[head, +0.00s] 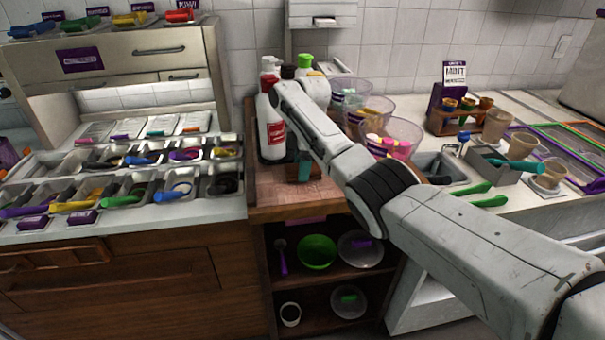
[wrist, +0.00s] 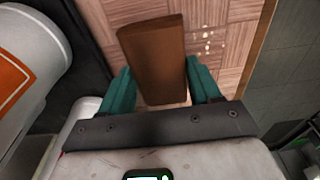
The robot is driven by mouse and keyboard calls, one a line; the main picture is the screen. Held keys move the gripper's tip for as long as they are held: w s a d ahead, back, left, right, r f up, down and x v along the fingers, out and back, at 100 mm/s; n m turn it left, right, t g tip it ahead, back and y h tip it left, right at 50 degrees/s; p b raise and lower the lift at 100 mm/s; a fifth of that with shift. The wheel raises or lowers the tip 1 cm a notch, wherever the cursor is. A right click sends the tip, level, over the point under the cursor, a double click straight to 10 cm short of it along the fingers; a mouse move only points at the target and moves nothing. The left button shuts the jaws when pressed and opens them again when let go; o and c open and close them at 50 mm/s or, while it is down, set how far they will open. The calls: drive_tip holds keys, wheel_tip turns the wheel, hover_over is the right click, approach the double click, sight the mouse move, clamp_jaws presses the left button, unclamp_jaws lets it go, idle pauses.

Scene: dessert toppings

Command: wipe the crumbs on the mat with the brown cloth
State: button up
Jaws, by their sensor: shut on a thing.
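In the wrist view my gripper (wrist: 160,88) has its two teal fingers on either side of the brown cloth (wrist: 153,55), a thick folded block shape, and is shut on it. The cloth is over the mat (wrist: 120,12), which has a wood-like pattern; I cannot tell whether it touches the mat. Pale crumbs (wrist: 207,42) lie in a small cluster on the mat, just right of the cloth. In the head view my gripper (head: 304,165) is low over the counter's mat (head: 275,197), partly behind my arm; the crumbs do not show there.
A white bottle with a red label (head: 270,135) stands in a dark tray left of my gripper. Clear tubs (head: 390,137) stand to the right, behind my arm. Topping bins (head: 150,185) fill the left counter. The mat's front part is clear.

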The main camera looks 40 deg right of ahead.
drive_tip(key=shift+w+d+f+b, duration=0.3)
drive_tip(key=shift+w+b, duration=0.3)
drive_tip(key=shift+b, duration=1.05)
drive_tip(key=shift+w+d+r+b, duration=0.1)
drive_tip(key=shift+w+d+b, duration=0.05)
drive_tip(key=shift+b, duration=0.55)
drive_tip(key=shift+w+r+b, duration=0.15)
drive_tip(key=shift+r+b, duration=0.15)
drive_tip(key=shift+b, duration=0.25)
drive_tip(key=shift+w, duration=0.1)
